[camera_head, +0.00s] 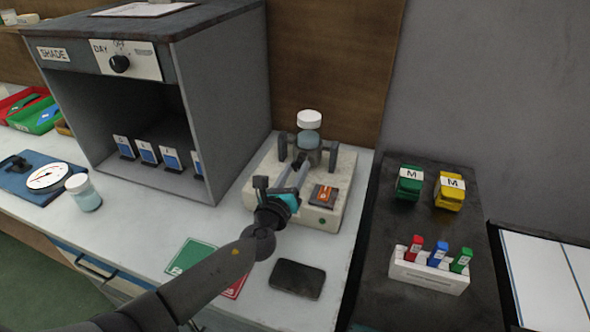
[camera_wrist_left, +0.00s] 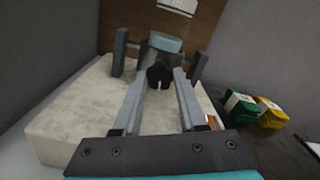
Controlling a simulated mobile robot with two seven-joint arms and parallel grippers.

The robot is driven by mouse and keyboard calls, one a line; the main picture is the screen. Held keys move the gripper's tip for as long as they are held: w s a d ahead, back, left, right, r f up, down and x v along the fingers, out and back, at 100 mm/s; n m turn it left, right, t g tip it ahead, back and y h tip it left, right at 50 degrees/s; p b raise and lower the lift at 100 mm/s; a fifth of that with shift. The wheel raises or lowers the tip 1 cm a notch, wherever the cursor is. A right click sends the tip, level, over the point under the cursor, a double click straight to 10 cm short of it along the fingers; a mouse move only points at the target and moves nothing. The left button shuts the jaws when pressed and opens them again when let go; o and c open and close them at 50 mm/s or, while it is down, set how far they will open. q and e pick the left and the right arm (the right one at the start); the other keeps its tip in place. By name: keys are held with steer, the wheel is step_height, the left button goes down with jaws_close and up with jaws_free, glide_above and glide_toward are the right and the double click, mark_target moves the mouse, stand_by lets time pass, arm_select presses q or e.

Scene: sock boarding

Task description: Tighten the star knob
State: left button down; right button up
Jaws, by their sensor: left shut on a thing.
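The black star knob (camera_wrist_left: 159,76) is on the front of a clamp on a pale shaker-like device (camera_head: 334,206). My left gripper (camera_head: 299,168) reaches over the device from the front; in the left wrist view its two grey fingers (camera_wrist_left: 160,82) are shut on the knob, one on each side. A jar with a white lid (camera_head: 309,119) and bluish contents stands upright between the dark clamp posts, right behind the knob. In the head view the fingers mostly hide the knob. How tight it is cannot be seen. My right gripper is not in view.
A grey shade cabinet (camera_head: 231,100) stands left of the device. A dark phone-like slab (camera_head: 297,279) and a green card (camera_head: 190,257) lie in front. Another white-lidded jar (camera_head: 84,193) stands left. A dark side surface (camera_head: 411,231) holds green and yellow blocks and a pen-like rack.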

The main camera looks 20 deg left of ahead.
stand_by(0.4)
arm_select(q)
steer(key=shift+c, duration=2.3)
jaws_free()
steer(key=s+p, duration=0.1)
steer(key=s, duration=1.4)
steer(key=shift+a, duration=0.25)
steer(key=shift+s, duration=0.2)
